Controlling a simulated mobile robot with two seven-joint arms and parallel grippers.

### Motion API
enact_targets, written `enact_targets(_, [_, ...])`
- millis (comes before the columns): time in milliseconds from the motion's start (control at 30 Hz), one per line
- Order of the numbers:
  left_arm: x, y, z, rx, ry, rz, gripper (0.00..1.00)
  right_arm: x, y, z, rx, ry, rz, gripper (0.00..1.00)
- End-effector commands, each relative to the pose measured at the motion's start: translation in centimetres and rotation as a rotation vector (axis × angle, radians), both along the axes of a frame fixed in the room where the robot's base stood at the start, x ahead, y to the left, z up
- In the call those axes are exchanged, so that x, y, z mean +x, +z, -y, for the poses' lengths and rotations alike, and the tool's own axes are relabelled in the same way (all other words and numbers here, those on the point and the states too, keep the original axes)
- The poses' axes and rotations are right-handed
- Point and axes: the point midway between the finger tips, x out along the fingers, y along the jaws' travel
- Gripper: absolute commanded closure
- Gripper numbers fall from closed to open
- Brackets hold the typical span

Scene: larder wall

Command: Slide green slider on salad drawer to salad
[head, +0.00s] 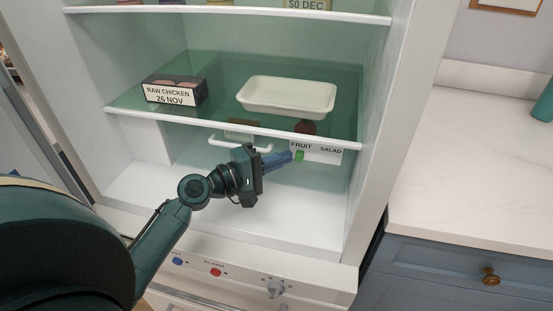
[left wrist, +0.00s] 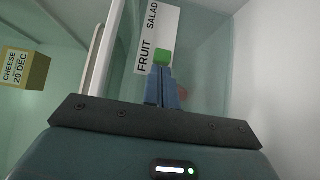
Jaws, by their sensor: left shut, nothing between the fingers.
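The green slider (head: 299,156) sits at the FRUIT end of the white label strip (head: 325,156) on the front of the clear salad drawer (head: 190,151). In the left wrist view the green slider (left wrist: 162,57) is just beyond my fingertips, beside the word FRUIT. My left gripper (head: 289,155) is shut and empty, its blue fingers together and pointing at the slider from its left in the head view. The fingertips look very close to the slider; I cannot tell whether they touch. My left fingers (left wrist: 162,80) partly cover the strip's lower edge. My right gripper is not in view.
A glass shelf above holds a white tray (head: 287,96) and a raw chicken box (head: 175,91). A white handle (head: 226,145) is on the drawer front, left of the strip. The fridge side wall (head: 375,130) stands close on the right. A cheese box (left wrist: 24,68) is at left.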

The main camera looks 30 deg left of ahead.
Motion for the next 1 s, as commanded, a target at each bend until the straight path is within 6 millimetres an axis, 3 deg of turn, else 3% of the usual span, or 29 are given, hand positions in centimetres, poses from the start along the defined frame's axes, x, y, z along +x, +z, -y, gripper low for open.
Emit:
enact_targets(167, [0.2, 0.2, 0.9, -0.002, -0.001, -0.001, 1.00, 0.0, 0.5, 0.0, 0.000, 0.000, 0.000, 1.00])
enact_targets(400, [1.4, 0.3, 5.6, -0.004, -0.001, -0.001, 1.00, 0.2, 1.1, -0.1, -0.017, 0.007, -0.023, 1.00])
enact_targets(500, [1.7, 0.2, 6.7, -0.001, 0.000, 0.000, 1.00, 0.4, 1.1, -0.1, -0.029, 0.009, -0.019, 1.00])
enact_targets(1000, [1.7, 0.0, 7.3, -0.001, -0.008, -0.001, 1.00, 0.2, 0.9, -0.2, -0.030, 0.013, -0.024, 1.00])
